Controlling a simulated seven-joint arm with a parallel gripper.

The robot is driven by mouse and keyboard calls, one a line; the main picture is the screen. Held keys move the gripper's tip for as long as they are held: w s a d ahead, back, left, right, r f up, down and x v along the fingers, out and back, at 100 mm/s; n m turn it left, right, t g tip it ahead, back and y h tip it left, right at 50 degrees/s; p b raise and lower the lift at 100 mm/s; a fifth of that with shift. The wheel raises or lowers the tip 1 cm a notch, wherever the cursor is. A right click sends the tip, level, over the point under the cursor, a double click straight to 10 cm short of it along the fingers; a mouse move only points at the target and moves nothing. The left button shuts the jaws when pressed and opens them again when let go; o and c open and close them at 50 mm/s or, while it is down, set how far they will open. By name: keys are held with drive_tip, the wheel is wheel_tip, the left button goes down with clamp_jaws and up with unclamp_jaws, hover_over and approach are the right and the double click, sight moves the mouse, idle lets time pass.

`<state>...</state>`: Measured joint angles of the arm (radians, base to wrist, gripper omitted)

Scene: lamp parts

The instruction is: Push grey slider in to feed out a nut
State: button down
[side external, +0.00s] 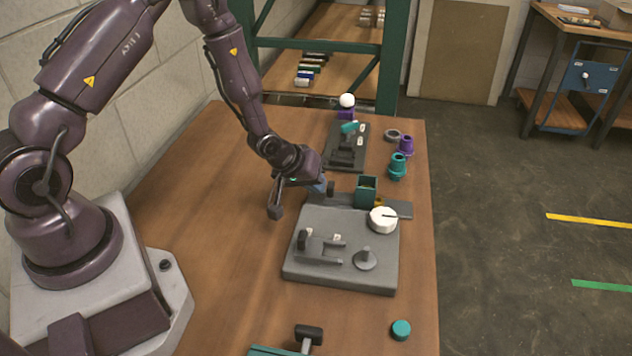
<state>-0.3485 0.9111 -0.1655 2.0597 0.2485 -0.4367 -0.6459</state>
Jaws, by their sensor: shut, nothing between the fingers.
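A teal box-like hopper (366,191) stands on a flat grey feeder bar (398,209) behind the grey board. A small yellow-gold piece (378,202), possibly a nut, shows at the hopper's right foot. The grey slider appears to be at the bar's left end, where a dark knob (331,188) stands; its outline is hard to make out. My gripper (319,185) is shut and empty, low beside this knob, left of the hopper. Whether it touches the slider cannot be told. My wrist partly hides this area.
Behind are a dark fixture (347,147), teal and purple fittings (398,166) and a grey ring. A teal cap (401,330) lies front right. The wooden table's left side is clear.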

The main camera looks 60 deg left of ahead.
sight(344, 193)
drive_tip(key=shift+w+d, duration=1.3)
drive_tip(key=shift+d, duration=0.1)
drive_tip(key=shift+s+a, duration=0.35)
drive_tip(key=shift+a, duration=0.05)
drive_tip(key=s+a, duration=0.2)
drive_tip(key=shift+s+a, duration=0.2)
drive_tip(key=shift+a, duration=0.1)
drive_tip(key=s+a+r+m+g+y, duration=0.15)
drive_tip(key=s+r+m+g, duration=0.3)
drive_tip(key=s+r, duration=0.85)
drive_tip(key=s+d+r+m+t, duration=0.1)
drive_tip(key=s+d+r, duration=0.1)
drive_tip(key=r, duration=0.4)
drive_tip(key=s+d+r+m, duration=0.1)
drive_tip(key=s+d+r, duration=0.2)
drive_tip(key=r, duration=0.4)
drive_tip(key=s+d+r+m+t, duration=0.1)
drive_tip(key=s+d+r, duration=0.1)
drive_tip(key=s+r, duration=0.2)
wheel_tip(344, 193, up, 2)
drive_tip(key=shift+s+d+r+t+h, duration=0.15)
drive_tip(key=shift+s+d+t+h, duration=0.1)
drive_tip(key=shift+s+t+h, duration=0.15)
